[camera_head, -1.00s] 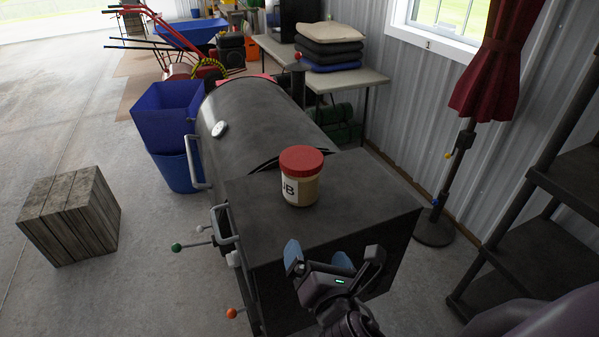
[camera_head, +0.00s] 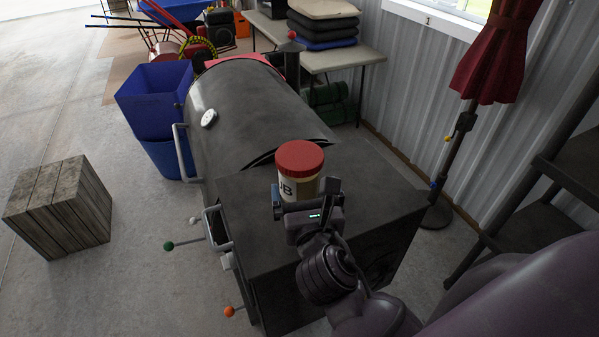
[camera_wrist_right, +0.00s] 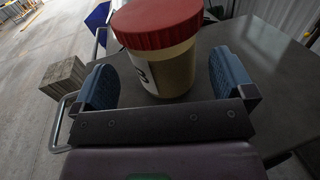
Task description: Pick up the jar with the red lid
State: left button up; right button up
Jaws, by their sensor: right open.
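The jar with the red lid (camera_head: 299,166) stands upright on the flat dark top of the smoker grill (camera_head: 370,207). It has a pale label with dark letters. My right gripper (camera_head: 305,192) is open at the near side of the jar, with one finger at each side. In the right wrist view the jar (camera_wrist_right: 165,68) sits between the two blue finger pads of the gripper (camera_wrist_right: 160,82), and gaps show on both sides. The gripper hides part of the jar's lower body in the head view. My left gripper is not in view.
The grill's rounded barrel (camera_head: 245,110) rises behind the jar. Blue bins (camera_head: 158,105) and a wooden crate (camera_head: 58,207) stand on the floor to the left. A table with stacked cushions (camera_head: 322,30) is at the back. A dark shelf (camera_head: 545,220) stands at the right.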

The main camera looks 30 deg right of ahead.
jog(key=shift+r+p+x, duration=0.2)
jog(key=shift+p+x, duration=0.15)
jog(key=shift+x, duration=2.5)
jog(key=shift+d, duration=0.15)
jog(key=shift+c, duration=0.2)
jog(key=c, duration=0.7)
